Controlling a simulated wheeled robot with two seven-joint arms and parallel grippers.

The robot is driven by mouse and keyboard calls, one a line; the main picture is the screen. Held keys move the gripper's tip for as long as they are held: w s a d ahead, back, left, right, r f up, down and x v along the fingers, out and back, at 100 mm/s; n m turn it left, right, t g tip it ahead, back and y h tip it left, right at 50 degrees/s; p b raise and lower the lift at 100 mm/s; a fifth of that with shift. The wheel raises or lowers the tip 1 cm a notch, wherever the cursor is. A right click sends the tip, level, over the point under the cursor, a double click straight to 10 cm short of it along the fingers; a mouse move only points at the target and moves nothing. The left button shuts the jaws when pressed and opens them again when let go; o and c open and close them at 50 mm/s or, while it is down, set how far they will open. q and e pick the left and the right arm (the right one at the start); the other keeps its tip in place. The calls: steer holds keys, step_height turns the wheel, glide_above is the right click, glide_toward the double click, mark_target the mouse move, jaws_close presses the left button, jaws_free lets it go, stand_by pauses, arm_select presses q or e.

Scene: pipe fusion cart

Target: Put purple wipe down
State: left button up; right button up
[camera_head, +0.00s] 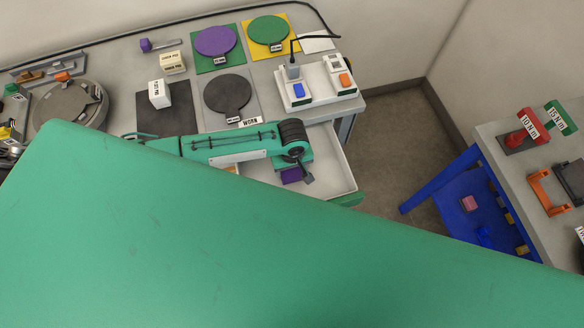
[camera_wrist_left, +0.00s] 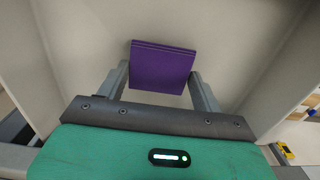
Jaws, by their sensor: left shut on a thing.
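The purple wipe (camera_wrist_left: 162,65) is a folded purple square between the two fingers of my left gripper (camera_wrist_left: 160,84) in the left wrist view. Pale walls and a pale floor surround it there. In the head view, my left gripper (camera_head: 303,172) points down over the open white drawer (camera_head: 334,160) at the front of the cart. A small part of the purple wipe (camera_head: 290,176) shows just under it. I cannot tell whether the wipe touches the drawer floor. My right gripper is not in view.
On the cart top are a purple disc (camera_head: 216,41), a green disc (camera_head: 268,30), a dark disc (camera_head: 228,94) and a white switch box (camera_head: 318,85). A second table (camera_head: 490,140) with a blue shelf (camera_head: 470,205) stands at the right. My green body hides the lower part.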

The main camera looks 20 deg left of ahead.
mark_target(292, 171)
arm_select(q)
steer(key=shift+f, duration=0.7)
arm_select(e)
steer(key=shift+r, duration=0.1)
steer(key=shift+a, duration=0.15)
arm_select(q)
steer(key=shift+f, duration=0.2)
steer(key=o, duration=0.9)
steer(key=shift+o, duration=0.2)
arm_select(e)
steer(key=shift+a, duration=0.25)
arm_select(q)
steer(key=shift+r, duration=0.1)
step_height(292, 171, up, 12)
steer(key=b, duration=0.1)
steer(key=shift+r, duration=0.15)
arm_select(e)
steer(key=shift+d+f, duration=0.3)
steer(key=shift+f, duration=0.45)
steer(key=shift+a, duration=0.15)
